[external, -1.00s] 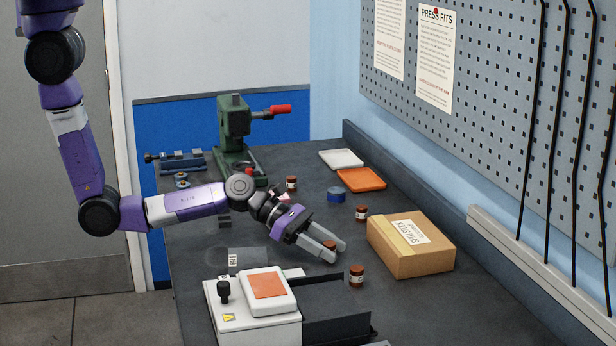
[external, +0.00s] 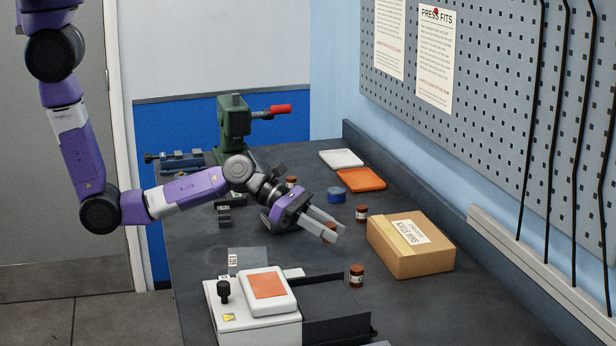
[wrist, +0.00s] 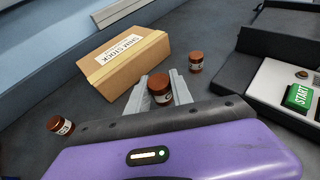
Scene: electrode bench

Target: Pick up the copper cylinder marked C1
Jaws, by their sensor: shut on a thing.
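My gripper (external: 332,227) is shut on a copper cylinder (external: 329,236), which sits between its two fingers. The held cylinder (wrist: 161,86) also shows between the fingers in the wrist view, with a pale label whose mark I cannot read fully. Similar copper cylinders with pale labels stand on the bench: one by the box's left end (external: 361,213), one in front of the box (external: 356,276), and one behind my wrist (external: 291,181), partly hidden.
A cardboard shim stock box (external: 410,250) stands right of my gripper. A white machine with an orange pad (external: 268,285) and a dark tray is in front. A green press (external: 234,130), orange tray (external: 361,180), white tray (external: 341,159) and blue round (external: 336,195) lie behind.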

